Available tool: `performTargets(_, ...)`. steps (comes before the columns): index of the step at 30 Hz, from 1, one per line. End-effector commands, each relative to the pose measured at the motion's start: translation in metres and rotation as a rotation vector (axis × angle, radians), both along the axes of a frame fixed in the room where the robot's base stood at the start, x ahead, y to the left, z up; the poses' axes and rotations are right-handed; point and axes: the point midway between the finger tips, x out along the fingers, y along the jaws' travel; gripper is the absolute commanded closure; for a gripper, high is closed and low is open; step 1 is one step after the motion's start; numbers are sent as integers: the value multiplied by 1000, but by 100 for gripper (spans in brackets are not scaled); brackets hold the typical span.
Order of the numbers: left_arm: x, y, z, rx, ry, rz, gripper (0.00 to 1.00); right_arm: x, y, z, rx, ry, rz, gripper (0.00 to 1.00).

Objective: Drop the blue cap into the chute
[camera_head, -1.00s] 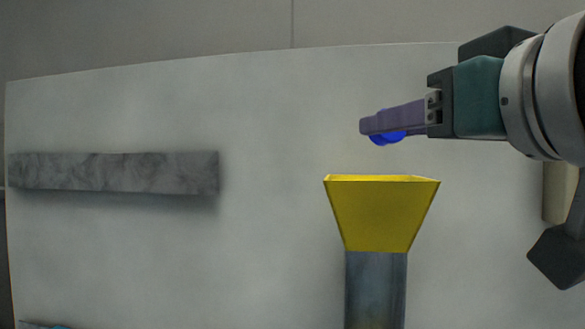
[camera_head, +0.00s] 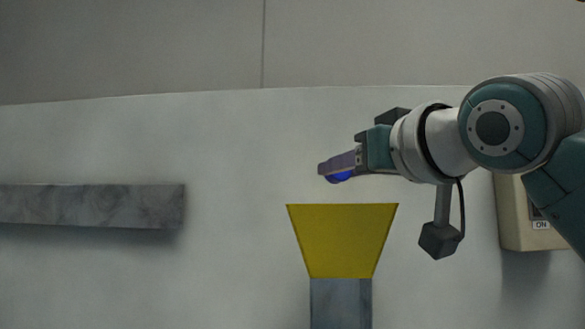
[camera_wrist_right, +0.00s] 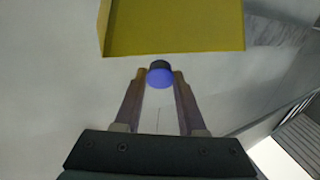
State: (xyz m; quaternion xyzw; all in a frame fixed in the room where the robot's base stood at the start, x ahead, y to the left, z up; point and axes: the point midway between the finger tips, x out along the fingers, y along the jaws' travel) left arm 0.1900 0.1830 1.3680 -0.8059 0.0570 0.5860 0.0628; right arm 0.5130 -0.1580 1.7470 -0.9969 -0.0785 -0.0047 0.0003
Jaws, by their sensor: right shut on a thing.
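The blue cap (camera_head: 341,176) is held between the fingertips of my right gripper (camera_head: 338,164). In the right wrist view the cap (camera_wrist_right: 160,74) shows as a blue round piece with a dark part, pinched by both fingers of the gripper (camera_wrist_right: 159,80). The yellow chute (camera_head: 342,238) is a funnel on a grey post (camera_head: 341,303). In the head view the cap appears above the funnel's top edge, with a small gap. In the right wrist view the yellow funnel (camera_wrist_right: 175,28) lies beyond the fingertips. My left gripper is not seen.
A grey stone-like shelf (camera_head: 90,206) sticks out from the pale wall panel (camera_head: 230,140) at the left. A beige box (camera_head: 520,222) marked ON is on the panel at the right, behind my right arm. The space between shelf and funnel is clear.

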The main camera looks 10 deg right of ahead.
Motion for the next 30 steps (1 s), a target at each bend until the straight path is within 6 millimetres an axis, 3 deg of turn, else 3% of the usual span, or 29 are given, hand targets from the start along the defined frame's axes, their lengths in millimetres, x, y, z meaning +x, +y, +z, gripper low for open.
performTargets(2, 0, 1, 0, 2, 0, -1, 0, 0, 0, 0, 0, 0, 0, 100)
performTargets(3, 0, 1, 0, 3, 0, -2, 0, 0, 0, 0, 0, 0, 0, 57)
performTargets(11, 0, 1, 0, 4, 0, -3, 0, 0, 0, 0, 0, 0, 0, 28)
performTargets(23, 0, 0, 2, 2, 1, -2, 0, -7, -1, 0, 0, 1, 0, 25)
performTargets(30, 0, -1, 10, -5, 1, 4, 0, -49, -7, 1, -2, 0, 0, 25)
